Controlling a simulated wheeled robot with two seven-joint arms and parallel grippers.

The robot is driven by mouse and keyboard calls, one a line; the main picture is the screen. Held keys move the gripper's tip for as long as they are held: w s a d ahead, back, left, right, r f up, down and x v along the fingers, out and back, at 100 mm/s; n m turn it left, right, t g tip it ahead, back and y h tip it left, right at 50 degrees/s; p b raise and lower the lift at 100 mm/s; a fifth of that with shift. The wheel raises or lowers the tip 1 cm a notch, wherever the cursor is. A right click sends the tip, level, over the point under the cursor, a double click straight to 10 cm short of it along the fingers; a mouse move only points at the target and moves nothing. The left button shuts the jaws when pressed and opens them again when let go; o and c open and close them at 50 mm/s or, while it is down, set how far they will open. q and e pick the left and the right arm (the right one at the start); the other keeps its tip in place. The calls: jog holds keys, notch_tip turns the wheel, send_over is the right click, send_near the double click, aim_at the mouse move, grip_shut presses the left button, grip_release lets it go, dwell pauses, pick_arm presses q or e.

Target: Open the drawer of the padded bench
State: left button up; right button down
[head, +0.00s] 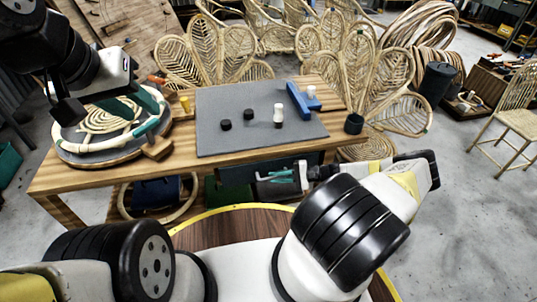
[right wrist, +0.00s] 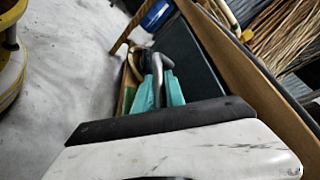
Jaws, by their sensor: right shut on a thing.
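The padded bench (head: 345,146) is a wooden table with a grey pad (head: 215,105) on its top. Its dark drawer front (head: 313,160) is below the front edge and also shows in the right wrist view (right wrist: 197,50). I see no clear gap that shows the drawer pulled out. My right gripper (head: 283,176) has teal fingers and is shut on the grey metal drawer handle (right wrist: 178,65). The fingers also show in the right wrist view (right wrist: 160,88). My left gripper (head: 125,108) hangs above the bench's left end; its finger gap is unclear.
A round tray (head: 78,153) with coiled rattan lies on the bench's left end. Black and white knobs and a blue block (head: 299,103) stand on the pad. A dark cup (head: 354,124) stands at right. A yellow-rimmed round surface (head: 225,220) is in front.

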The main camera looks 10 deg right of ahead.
jog(key=s+d, duration=0.1)
jog(key=s, duration=2.7)
jog(key=c, duration=1.4)
grip_release()
jog(key=shift+d, duration=0.1)
jog(key=v, duration=0.7)
jog(key=shift+d, duration=0.3)
jog(key=shift+s+r, duration=0.1)
jog(key=shift+s, duration=0.15)
